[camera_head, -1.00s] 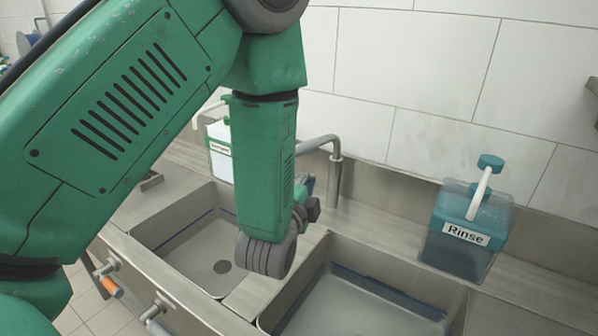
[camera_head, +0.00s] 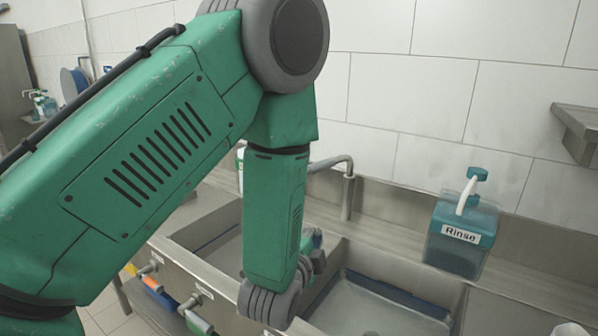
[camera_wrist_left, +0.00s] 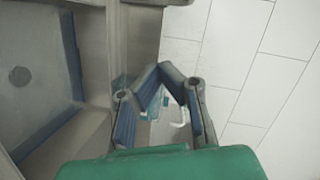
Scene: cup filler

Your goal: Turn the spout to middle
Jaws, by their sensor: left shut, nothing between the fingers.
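The grey metal spout (camera_head: 332,163) stands at the back of the sink in the head view. Its curved pipe points left, toward the left basin (camera_head: 212,240), and its tip is hidden behind my left forearm. My left gripper (camera_head: 318,246) shows only in part behind my arm, in front of and below the spout and apart from its upright base. In the left wrist view its blue-padded fingers (camera_wrist_left: 161,74) come together at the tips with nothing between them. I cannot make out the spout in that view. My right gripper is not in view.
The right basin (camera_head: 360,305) lies in front. A teal "Rinse" dispenser (camera_head: 462,240) stands on the back ledge, right of the spout. A white dispenser (camera_head: 240,170) is mostly hidden behind my arm. Knobs (camera_head: 196,302) line the sink's front. A metal shelf (camera_head: 580,125) juts from the wall.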

